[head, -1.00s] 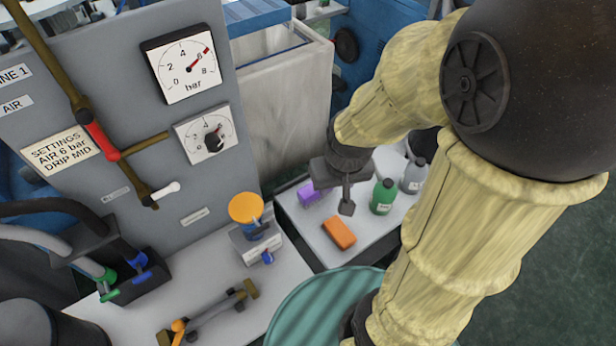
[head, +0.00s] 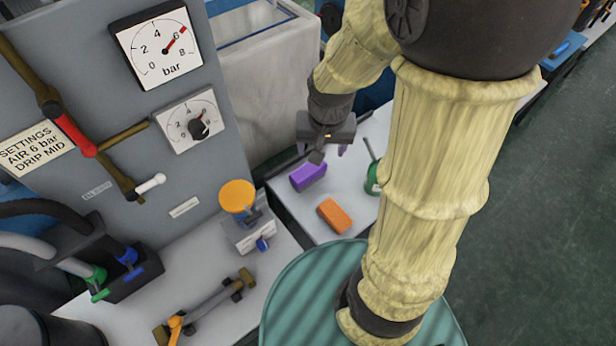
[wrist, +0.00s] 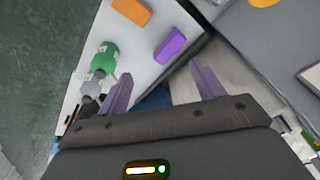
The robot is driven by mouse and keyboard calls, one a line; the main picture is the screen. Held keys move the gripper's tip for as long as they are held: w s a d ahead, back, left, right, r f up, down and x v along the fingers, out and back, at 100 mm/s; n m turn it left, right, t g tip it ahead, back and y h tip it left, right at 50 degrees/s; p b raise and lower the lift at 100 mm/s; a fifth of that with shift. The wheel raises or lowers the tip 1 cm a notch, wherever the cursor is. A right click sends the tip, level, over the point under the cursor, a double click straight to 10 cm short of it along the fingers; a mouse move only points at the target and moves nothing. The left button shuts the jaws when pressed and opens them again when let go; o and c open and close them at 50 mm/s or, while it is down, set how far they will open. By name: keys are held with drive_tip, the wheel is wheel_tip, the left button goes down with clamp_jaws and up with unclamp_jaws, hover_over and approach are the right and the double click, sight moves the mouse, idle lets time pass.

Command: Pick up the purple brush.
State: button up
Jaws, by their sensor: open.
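The purple brush (head: 308,176) is a small purple block lying on the light grey side table (head: 290,205), near its left edge. It also shows in the wrist view (wrist: 170,46), beyond the fingers and slightly right of centre. My gripper (head: 328,154) is open and empty, just behind the brush in the head view. One finger shows close to the brush's upper right end; whether they touch cannot be told there. In the wrist view my two fingers (wrist: 160,72) are spread apart and the brush lies ahead of their tips, apart from them.
An orange block (head: 334,215) lies in front of the brush. A green bottle (head: 372,178) stands to the right, partly hidden by my arm; a grey bottle (wrist: 91,86) is beside it. A grey gauge panel (head: 95,165) and a pale bin (head: 265,80) stand left and behind.

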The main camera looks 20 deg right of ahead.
sight(307, 168)
drive_tip(key=w+f+m+g+b, duration=0.2)
drive_tip(key=w+f+m+b, duration=0.2)
drive_tip(key=w+f+m, duration=0.6)
drive_tip(key=shift+w+f+b, duration=0.2)
drive_tip(key=shift+w+b, duration=0.15)
drive_tip(key=shift+w, duration=0.6)
drive_tip(key=shift+f, duration=0.1)
wheel_tip(307, 168, down, 12)
drive_tip(key=shift+r, duration=0.25)
drive_tip(key=shift+w+f, duration=0.15)
drive_tip(key=shift+f, duration=0.15)
